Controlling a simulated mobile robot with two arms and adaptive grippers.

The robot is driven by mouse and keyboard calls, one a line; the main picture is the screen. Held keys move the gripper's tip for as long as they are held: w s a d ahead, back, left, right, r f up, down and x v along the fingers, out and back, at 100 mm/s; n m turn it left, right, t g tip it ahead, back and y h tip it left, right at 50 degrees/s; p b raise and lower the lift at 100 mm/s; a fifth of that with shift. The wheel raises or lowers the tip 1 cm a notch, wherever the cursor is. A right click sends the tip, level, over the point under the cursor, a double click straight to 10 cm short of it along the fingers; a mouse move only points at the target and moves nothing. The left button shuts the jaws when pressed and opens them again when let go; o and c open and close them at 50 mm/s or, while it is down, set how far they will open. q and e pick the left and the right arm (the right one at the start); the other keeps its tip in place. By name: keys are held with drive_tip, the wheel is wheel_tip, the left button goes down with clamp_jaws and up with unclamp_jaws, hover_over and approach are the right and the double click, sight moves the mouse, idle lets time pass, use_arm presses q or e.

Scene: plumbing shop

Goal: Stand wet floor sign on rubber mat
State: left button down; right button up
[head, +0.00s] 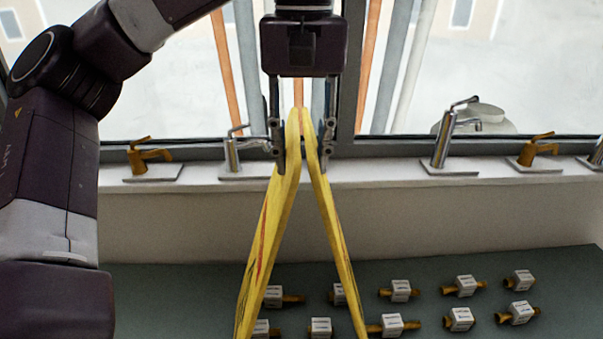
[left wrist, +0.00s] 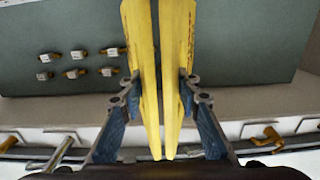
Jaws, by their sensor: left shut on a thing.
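The yellow wet floor sign (head: 333,210) is an A-frame with its two panels spread apart toward the bottom. Its top is between the fingers of my left gripper (head: 304,140), which is shut on it from above. The sign's lower edges run out of the bottom of the head view. In the left wrist view the two yellow panels (left wrist: 146,75) pass between the fingers of my left gripper (left wrist: 160,125). I cannot make out a rubber mat in either view. My right gripper is not in view.
A grey-green surface (head: 170,290) below carries several brass fittings with white labels (head: 400,290). Behind it, a pale ledge (head: 380,175) under the window holds several taps, including a chrome one (head: 443,140) and a brass one (head: 150,158).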

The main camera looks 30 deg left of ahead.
use_arm(q)
wheel_tip(320, 180, down, 4)
drive_tip(key=shift+r, duration=0.15)
idle(0.4)
drive_tip(key=c, duration=1.4)
unclamp_jaws()
drive_tip(key=shift+s, duration=0.1)
drive_tip(key=shift+c, duration=0.2)
